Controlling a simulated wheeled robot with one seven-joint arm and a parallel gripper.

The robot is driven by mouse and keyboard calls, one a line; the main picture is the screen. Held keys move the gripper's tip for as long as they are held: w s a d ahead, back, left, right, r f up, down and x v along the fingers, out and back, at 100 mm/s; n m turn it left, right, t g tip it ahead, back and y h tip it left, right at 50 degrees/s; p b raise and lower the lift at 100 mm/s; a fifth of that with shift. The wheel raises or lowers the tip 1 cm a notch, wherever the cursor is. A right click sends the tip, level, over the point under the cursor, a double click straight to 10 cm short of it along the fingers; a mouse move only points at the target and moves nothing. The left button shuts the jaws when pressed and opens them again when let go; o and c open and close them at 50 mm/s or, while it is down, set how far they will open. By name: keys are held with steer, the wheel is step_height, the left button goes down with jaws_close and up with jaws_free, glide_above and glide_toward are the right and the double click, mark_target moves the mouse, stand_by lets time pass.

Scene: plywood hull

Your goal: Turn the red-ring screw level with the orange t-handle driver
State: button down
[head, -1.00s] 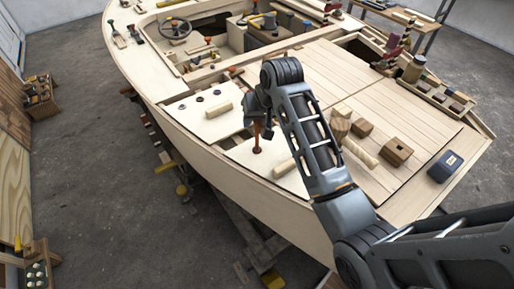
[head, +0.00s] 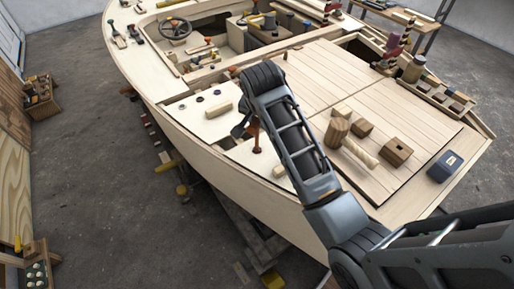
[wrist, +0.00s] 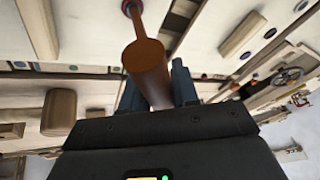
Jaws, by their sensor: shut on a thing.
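The orange t-handle driver (head: 255,132) stands roughly upright over the pale panel near the boat's side edge. My gripper (head: 247,122) is at its upper part, partly hidden by my arm in the head view. In the wrist view my gripper (wrist: 154,84) has its dark fingers on both sides of the driver's thick orange body (wrist: 148,68) and is shut on it. The driver's thin shaft runs to a dark red ring (wrist: 131,5) at the top edge of the wrist view, apparently the red-ring screw. The screw's head is covered, so its height cannot be told.
Several other ringed screws, such as a dark one (head: 199,99), sit along the pale panel. A wooden block (head: 219,109) lies on the panel. Wooden blocks (head: 362,128) and a dark blue box (head: 445,166) stand on the deck to the right.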

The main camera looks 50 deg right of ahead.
steer(key=shift+s+m, duration=0.1)
steer(key=shift+m, duration=0.3)
steer(key=m+g, duration=0.1)
steer(key=m, duration=0.1)
steer(key=s+m+g+h, duration=0.1)
steer(key=m, duration=0.2)
steer(key=shift+d, duration=0.15)
steer(key=shift+r, duration=0.1)
steer(key=shift+r, duration=0.35)
